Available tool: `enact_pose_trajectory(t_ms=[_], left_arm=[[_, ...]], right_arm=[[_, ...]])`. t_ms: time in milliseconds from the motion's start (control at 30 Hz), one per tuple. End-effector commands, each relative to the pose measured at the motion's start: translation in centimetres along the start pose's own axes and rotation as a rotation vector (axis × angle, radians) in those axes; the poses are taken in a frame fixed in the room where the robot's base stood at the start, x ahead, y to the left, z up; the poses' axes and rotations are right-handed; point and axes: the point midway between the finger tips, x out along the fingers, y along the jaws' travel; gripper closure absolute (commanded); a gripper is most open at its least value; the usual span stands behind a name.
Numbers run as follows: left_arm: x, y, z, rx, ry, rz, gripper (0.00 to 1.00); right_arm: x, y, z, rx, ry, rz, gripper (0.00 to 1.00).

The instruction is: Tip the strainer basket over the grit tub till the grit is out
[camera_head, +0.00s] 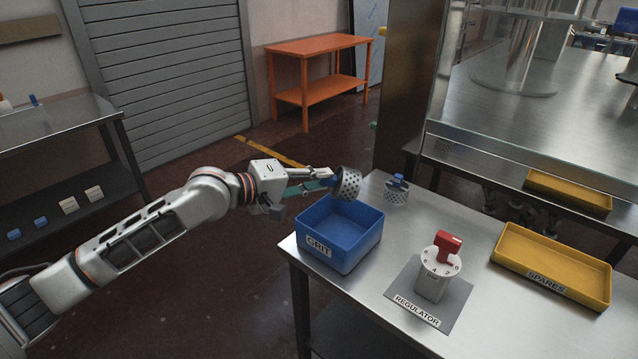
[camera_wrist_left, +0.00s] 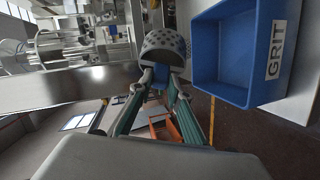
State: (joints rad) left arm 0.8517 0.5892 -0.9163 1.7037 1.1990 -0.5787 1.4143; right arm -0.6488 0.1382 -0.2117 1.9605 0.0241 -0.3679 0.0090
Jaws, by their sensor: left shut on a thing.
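My left gripper (camera_head: 328,182) is shut on the blue handle of a perforated metal strainer basket (camera_head: 349,185). It holds the basket tilted, above the back edge of the blue tub labelled GRIT (camera_head: 328,252). In the left wrist view the basket (camera_wrist_left: 167,47) sits at the fingertips (camera_wrist_left: 160,80), with the tub (camera_wrist_left: 232,92) close on its right. The tub's inside looks bare where it shows. I cannot tell whether grit is in the basket. My right gripper is not in view.
A white regulator with a red handle (camera_head: 437,272) stands on a grey mat (camera_head: 455,299). A yellow SPARES tray (camera_head: 528,274) lies at right. Steel table (camera_head: 370,290) is clear between.

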Motion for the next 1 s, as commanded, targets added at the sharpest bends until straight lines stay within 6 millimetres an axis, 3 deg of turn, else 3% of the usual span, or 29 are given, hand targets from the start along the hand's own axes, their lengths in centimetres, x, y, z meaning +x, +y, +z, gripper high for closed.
enact_pose_trajectory(t_ms=[733,1000], left_arm=[[0.4,-1.8,0.4,-0.098,0.012,0.162,1.00],[0.5,-2.1,0.5,-0.140,0.018,0.234,1.00]], right_arm=[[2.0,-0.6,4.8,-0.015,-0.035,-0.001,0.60],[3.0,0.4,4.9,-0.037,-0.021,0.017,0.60]])
